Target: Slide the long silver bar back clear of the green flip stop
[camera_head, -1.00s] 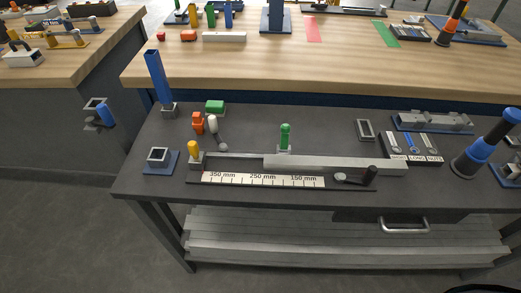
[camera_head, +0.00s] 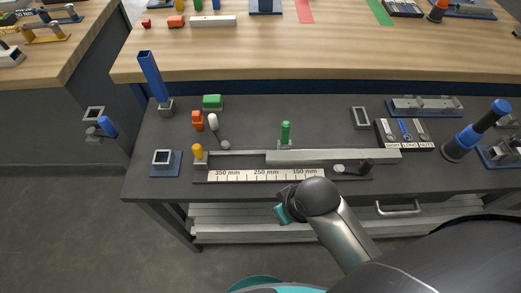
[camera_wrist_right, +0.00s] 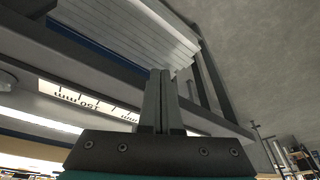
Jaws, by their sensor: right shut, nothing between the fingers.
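The long silver bar (camera_head: 345,156) lies in the track behind the ruler (camera_head: 262,175) on the dark bench. Its left end reaches a little left of the green flip stop (camera_head: 286,133), which stands upright at the bar's back side. I cannot tell if they touch. My right gripper's fingers (camera_wrist_right: 160,100) are together and empty in the right wrist view. In the head view my right arm is in front of the bench's front edge, and its fingers are not clearly seen. The ruler also shows in the wrist view (camera_wrist_right: 85,100). My left gripper is not in view.
A yellow-topped stop (camera_head: 198,152) stands at the track's left end, and a dark knob (camera_head: 367,164) near its right. A white-tipped lever (camera_head: 213,122) is behind the track. A slatted shelf (camera_head: 235,225) lies below the bench. Bench top right of the bar is partly clear.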

